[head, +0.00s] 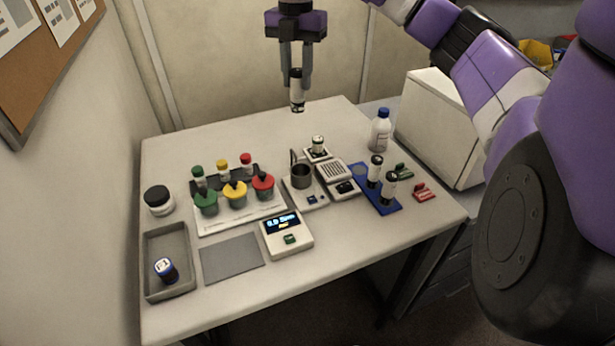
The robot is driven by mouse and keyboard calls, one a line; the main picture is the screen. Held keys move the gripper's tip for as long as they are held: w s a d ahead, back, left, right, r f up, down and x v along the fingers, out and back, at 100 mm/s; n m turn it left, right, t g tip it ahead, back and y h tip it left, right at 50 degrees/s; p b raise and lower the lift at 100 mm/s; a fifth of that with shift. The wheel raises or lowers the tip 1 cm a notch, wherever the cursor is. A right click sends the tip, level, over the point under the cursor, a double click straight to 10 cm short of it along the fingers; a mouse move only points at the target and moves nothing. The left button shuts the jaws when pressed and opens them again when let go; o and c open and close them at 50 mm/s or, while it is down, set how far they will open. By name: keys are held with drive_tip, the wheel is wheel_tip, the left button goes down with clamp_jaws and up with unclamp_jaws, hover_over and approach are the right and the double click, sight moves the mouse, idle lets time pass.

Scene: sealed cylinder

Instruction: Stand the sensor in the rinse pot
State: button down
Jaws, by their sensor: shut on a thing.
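My gripper (297,80) is high above the back edge of the table, pointing down. It is shut on a black-and-white cylinder (297,102), held upright in the air, clear of everything below. I cannot tell from its look alone whether this is the sensor. A dark metal pot (301,178) with an upright piece at its rim stands on a small pale unit near the table's middle, below my gripper. It may be the rinse pot; no label can be read. Green (205,203), yellow (235,194) and red (263,185) cups stand on a white tray to its left.
A blue rack (383,203) holds two similar cylinders (375,168). The table's back left is clear.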

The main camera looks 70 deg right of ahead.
drive_tip(key=shift+s+a+n, duration=0.3)
drive_tip(key=shift+a+n, duration=0.15)
drive_tip(key=shift+a, duration=0.1)
drive_tip(key=shift+s+a+n, duration=0.25)
drive_tip(key=shift+a+n, duration=0.2)
drive_tip(key=shift+a, duration=0.1)
drive_tip(key=shift+f+p, duration=1.15)
drive_tip(key=shift+f, duration=8.75)
drive_tip(key=shift+f, duration=0.15)
drive_tip(key=c, duration=1.1)
unclamp_jaws()
wheel_tip(320, 180, up, 12)
drive_tip(key=b, duration=0.1)
drive_tip(key=shift+b, duration=0.4)
